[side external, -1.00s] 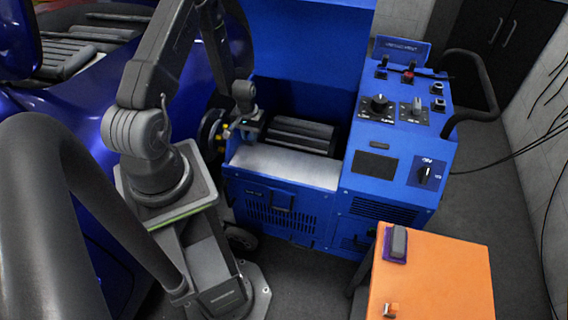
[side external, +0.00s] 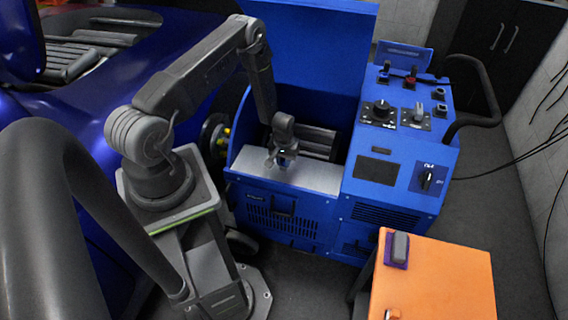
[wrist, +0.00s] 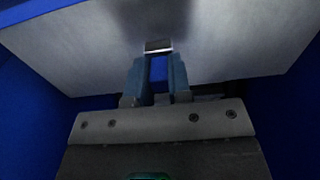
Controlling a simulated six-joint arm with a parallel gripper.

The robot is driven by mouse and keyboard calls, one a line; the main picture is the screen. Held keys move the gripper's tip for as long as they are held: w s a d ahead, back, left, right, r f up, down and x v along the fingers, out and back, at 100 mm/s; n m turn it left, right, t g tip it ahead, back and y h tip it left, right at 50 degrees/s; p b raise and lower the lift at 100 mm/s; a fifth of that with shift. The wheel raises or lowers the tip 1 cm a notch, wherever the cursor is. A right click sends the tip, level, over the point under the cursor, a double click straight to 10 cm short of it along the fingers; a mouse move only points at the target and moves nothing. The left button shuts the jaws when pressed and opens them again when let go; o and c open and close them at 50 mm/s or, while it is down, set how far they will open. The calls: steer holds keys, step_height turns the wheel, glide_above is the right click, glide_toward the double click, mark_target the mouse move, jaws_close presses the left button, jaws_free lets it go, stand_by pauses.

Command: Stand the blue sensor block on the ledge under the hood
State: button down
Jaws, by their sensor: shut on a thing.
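The blue sensor block (wrist: 159,69) shows as a small blue face between my fingers in the wrist view. My gripper (side external: 283,162) is shut on it, pointing down over the middle-left of the ledge. It also shows in the wrist view (wrist: 158,75), with a pale metallic piece at the fingertips. The ledge (side external: 318,178) is a bare silver plate along the front of the blue machine, and it fills the upper wrist view (wrist: 235,45). The blue hood (side external: 312,55) stands raised behind it. I cannot tell whether the block touches the ledge.
Dark rollers (side external: 318,142) lie just behind the ledge. The blue control console (side external: 400,150) rises on its right, with knobs and a black handle bar (side external: 485,95). An orange cart top (side external: 440,285) holds a grey-and-purple item (side external: 398,248). The ledge's right part is clear.

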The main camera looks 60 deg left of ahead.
steer(key=shift+f, duration=0.8)
steer(key=shift+f, duration=0.15)
steer(key=c, duration=1.1)
jaws_free()
steer(key=shift+o, duration=0.2)
